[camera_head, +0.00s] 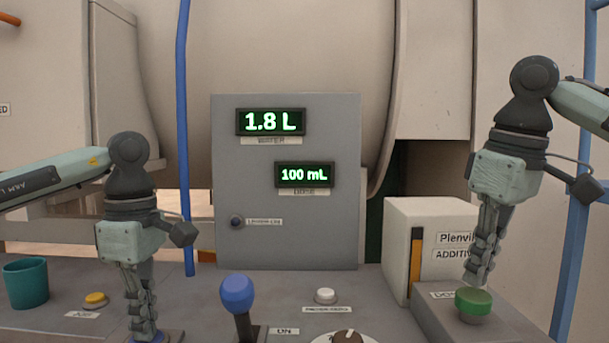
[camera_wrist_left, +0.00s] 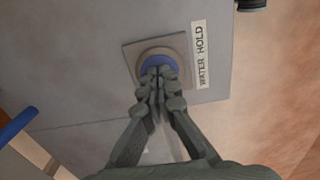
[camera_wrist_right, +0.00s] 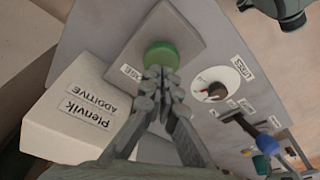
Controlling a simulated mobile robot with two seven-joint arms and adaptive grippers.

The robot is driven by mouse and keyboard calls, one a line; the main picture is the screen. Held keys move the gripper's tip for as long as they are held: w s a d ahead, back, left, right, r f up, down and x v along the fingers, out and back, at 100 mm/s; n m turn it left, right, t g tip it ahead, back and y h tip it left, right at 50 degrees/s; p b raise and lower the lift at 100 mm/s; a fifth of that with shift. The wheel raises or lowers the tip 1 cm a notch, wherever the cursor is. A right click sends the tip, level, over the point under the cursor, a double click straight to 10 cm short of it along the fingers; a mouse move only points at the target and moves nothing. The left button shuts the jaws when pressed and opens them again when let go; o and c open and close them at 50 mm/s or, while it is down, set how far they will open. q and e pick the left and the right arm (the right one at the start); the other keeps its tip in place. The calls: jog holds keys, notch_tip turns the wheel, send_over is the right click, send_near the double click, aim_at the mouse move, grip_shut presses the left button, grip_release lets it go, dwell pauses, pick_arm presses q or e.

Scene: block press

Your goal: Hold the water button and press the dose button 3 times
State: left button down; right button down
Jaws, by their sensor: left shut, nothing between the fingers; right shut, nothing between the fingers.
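The blue water button (camera_wrist_left: 160,65), in a round collar on a square plate beside a "WATER HOLD" label (camera_wrist_left: 199,55), is partly hidden behind my left fingertips. My left gripper (camera_head: 147,334) is shut and empty, its tips down at the blue button (camera_head: 172,336) and apparently touching it. The green dose button (camera_head: 473,301) sits on a grey box at the right; it also shows in the right wrist view (camera_wrist_right: 161,54). My right gripper (camera_head: 474,279) is shut and empty, its tips right at the top of the green button; I cannot tell whether they touch.
The panel's water display (camera_head: 270,122) reads 1.8 L and its dose display (camera_head: 304,174) reads 100 mL. Between my grippers stand a blue-knobbed lever (camera_head: 237,294), a white button (camera_head: 326,296) and a dial (camera_head: 347,337). A yellow button (camera_head: 95,299), teal cup (camera_head: 26,283) and additive carton (camera_head: 440,235) stand nearby.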

jog(key=shift+f, duration=1.5)
jog(key=shift+r, duration=1.55)
jog(key=shift+r, duration=2.55)
pick_arm(q)
jog(key=shift+r, duration=3)
